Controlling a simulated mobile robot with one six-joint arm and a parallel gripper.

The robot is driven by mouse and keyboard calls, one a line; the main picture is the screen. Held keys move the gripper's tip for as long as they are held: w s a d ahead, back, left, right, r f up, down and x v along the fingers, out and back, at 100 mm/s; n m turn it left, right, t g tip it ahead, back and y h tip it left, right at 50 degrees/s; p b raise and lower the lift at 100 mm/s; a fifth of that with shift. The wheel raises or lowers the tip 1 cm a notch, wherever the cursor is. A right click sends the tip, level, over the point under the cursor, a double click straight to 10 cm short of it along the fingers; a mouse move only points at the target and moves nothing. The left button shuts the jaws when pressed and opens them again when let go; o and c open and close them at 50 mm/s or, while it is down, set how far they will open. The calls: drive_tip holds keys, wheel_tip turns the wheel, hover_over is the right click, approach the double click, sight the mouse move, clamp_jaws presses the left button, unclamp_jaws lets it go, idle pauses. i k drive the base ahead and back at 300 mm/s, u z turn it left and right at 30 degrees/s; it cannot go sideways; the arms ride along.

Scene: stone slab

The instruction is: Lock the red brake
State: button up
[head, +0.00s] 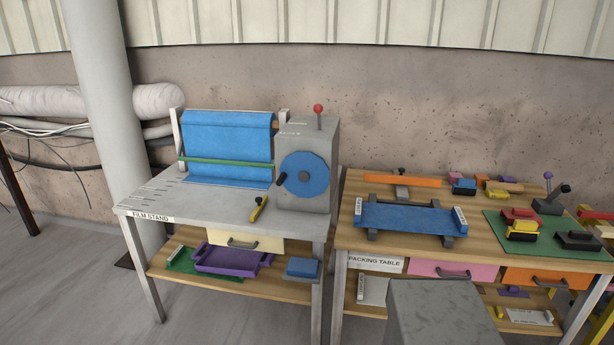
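A lever with a red ball knob (318,109) stands upright on top of a grey housing (322,140) at the right end of the film stand (150,202). It looks like the red brake; small lettering near it is too small to read. A blue round wheel (303,174) with a dark crank handle (282,179) is on the front of the housing. A blue sheet (228,135) hangs behind a green bar (226,163) to the left. My gripper is not in view.
A yellow-handled tool (259,208) lies on the film stand near the housing. A purple tray (232,259) is on its lower shelf. The packing table (350,236) stands to the right, with a blue tray (412,218) and several blocks. Floor at left front is clear.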

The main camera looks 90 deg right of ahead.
sight(317, 109)
drive_tip(key=z, duration=0.55)
drive_tip(key=k, duration=0.25)
drive_tip(key=z, duration=2.25)
drive_tip(key=k, duration=0.65)
drive_tip(key=u, duration=0.35)
drive_tip(key=i, duration=1.1)
drive_tip(key=u, duration=0.1)
